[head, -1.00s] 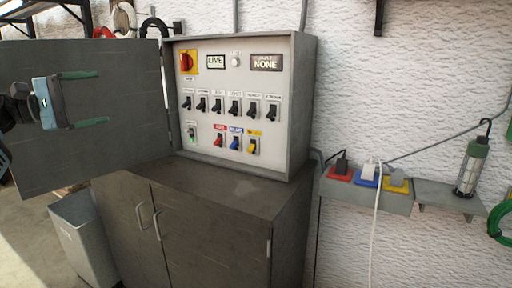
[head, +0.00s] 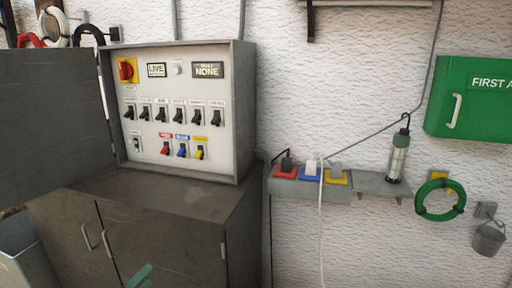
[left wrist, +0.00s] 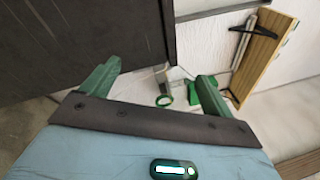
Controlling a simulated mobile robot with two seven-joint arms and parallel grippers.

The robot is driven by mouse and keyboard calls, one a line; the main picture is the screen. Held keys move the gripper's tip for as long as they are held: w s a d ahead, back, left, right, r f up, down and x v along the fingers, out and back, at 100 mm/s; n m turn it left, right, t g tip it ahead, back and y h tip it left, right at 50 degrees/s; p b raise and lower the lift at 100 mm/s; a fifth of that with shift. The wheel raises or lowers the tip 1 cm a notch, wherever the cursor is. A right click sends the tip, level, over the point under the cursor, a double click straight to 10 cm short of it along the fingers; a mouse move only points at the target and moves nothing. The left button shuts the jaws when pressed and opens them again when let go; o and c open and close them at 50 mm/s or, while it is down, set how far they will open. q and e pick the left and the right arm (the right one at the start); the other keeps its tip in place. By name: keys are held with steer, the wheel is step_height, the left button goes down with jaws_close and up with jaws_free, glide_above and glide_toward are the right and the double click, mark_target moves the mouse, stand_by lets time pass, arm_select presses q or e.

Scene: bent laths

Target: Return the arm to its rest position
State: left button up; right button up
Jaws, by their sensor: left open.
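My left gripper shows in the head view only as a green finger tip (head: 138,277) at the bottom edge, in front of the dark cabinet. The rest of that arm is out of the picture. In the left wrist view, the left gripper (left wrist: 157,86) has its two green fingers wide apart with nothing held between them. A dark panel (left wrist: 85,40) lies beyond the left finger, and its distance is hard to tell. My right gripper is in neither view.
The grey switch panel (head: 183,88) stands on a dark cabinet (head: 165,225), its door (head: 50,115) swung open to the left. A ledge (head: 310,190) with red, blue and yellow sockets is on the wall, beside a lamp (head: 398,155). A green first aid box (head: 485,100) hangs at right.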

arm_select(q)
steer(key=s+d+f+n+g+y, duration=0.2)
steer(key=s+f+n, duration=0.5)
steer(key=s, duration=0.5)
steer(key=s+d+f+n+g+y, duration=0.2)
steer(key=s+f+n, duration=0.6)
steer(key=s, duration=0.5)
steer(key=s+d+f+n+g+y+p, duration=0.1)
steer(key=s+d+f+n+g+y, duration=0.2)
steer(key=s+f+n, duration=0.4)
steer(key=s+d+n+g, duration=0.1)
steer(key=s+n, duration=0.3)
steer(key=s, duration=0.1)
steer(key=shift+s+f+g, duration=0.2)
steer(key=shift+s+g, duration=0.05)
steer(key=shift+g, duration=0.15)
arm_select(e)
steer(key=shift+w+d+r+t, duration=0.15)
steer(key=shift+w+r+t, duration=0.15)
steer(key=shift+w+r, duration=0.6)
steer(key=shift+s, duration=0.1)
arm_select(q)
steer(key=shift+c, duration=0.5)
